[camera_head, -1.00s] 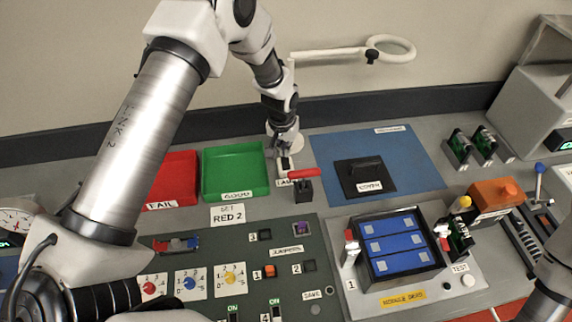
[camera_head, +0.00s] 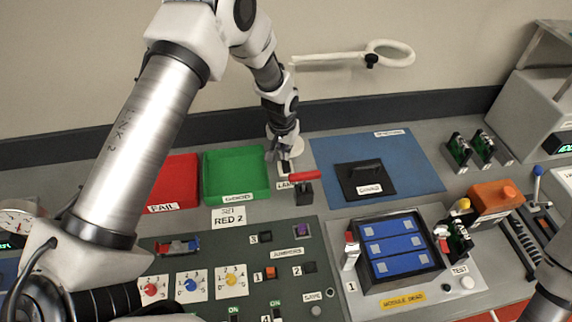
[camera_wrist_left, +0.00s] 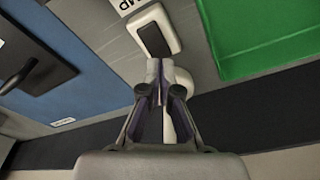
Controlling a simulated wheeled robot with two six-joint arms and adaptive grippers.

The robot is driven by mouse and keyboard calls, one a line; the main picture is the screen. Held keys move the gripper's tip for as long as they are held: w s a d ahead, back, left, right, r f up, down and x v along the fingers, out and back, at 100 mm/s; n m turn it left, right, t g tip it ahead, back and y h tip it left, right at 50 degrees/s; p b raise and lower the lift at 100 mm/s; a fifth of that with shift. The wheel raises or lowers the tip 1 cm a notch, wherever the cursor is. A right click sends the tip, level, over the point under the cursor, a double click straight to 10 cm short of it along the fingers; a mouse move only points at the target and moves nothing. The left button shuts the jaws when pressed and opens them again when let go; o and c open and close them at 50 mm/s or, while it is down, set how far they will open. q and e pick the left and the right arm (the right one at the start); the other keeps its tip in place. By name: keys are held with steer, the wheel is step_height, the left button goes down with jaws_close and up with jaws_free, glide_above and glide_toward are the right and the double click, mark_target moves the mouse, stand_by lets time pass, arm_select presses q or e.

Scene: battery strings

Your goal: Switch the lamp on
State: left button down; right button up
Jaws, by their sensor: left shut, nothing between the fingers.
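The lamp (camera_head: 390,53) is a pale ring on a horizontal white arm at the back wall; no glow shows on it. Its switch, a white box with a dark rocker (camera_wrist_left: 153,40), sits on the bench by a label that is partly hidden in the head view. The switch also shows in the head view (camera_head: 286,168). My left gripper (camera_head: 272,155) points down right beside the switch. In the left wrist view its shut, empty fingertips (camera_wrist_left: 160,88) are just short of the white box, apparently apart from the rocker. My right gripper is out of view.
A green tray (camera_head: 236,198) and a red tray (camera_head: 172,203) lie left of the switch. A red-handled lever (camera_head: 304,186) stands close in front. A blue mat (camera_head: 415,165) with a black cover (camera_head: 364,176) lies to the right.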

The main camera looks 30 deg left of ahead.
mark_target(285, 162)
arm_select(q)
steer(key=shift+f+b, duration=0.7)
steer(key=shift+f, duration=0.45)
stand_by(0.7)
steer(key=shift+r, duration=0.1)
step_height(285, 162, up, 2)
steer(key=shift+r+p, duration=0.1)
steer(key=shift+p, duration=0.9)
steer(key=shift+r+p, duration=1.65)
steer(key=shift+r, duration=0.75)
